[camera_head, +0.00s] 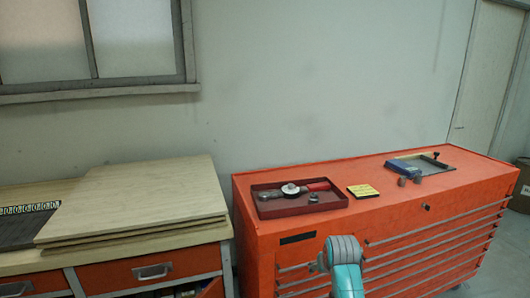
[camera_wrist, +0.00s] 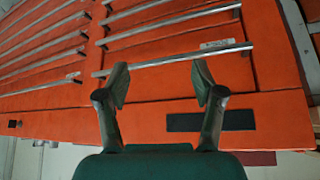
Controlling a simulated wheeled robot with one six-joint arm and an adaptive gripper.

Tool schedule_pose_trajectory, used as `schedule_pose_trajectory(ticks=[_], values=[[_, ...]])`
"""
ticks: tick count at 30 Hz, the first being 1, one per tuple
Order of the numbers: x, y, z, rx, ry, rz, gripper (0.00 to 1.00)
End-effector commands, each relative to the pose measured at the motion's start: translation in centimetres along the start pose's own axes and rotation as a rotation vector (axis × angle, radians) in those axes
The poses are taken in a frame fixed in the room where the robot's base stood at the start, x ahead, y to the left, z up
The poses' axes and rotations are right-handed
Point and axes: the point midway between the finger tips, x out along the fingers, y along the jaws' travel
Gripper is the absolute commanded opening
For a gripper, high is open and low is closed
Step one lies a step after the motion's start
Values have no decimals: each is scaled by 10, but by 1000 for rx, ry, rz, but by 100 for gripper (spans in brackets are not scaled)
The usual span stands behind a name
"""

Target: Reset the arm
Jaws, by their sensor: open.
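My gripper (camera_wrist: 160,85) shows in the wrist view with its two fingers spread apart and nothing between them. Beyond the fingers is the drawer front of the orange tool cabinet (camera_wrist: 150,112), with long metal handles and a dark label plate. In the head view, part of my arm (camera_head: 345,265) rises at the bottom edge in front of the orange cabinet (camera_head: 262,232). My gripper is not visible there. No gate valve can be made out in either view.
On the cabinet top are a dark red tray (camera_head: 275,211) with tools, a yellow pad (camera_head: 363,190) and a blue item (camera_head: 403,167). A wooden workbench (camera_head: 150,200) with drawers stands at left. A window (camera_head: 110,45) and bare wall are behind.

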Motion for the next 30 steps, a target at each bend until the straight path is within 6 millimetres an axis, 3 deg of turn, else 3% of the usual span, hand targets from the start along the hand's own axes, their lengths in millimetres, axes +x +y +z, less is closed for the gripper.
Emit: schedule_pose_trajectory(ticks=[1, 6, 15, 23, 30], values=[[12, 0, 23, -1, 10, 0, 68], [38, 1, 84, -3, 66, -2, 68], [55, 3, 192, -6, 163, -6, 68], [43, 4, 282, -8, 249, -9, 68], [11, 6, 357, -10, 327, -11, 68]])
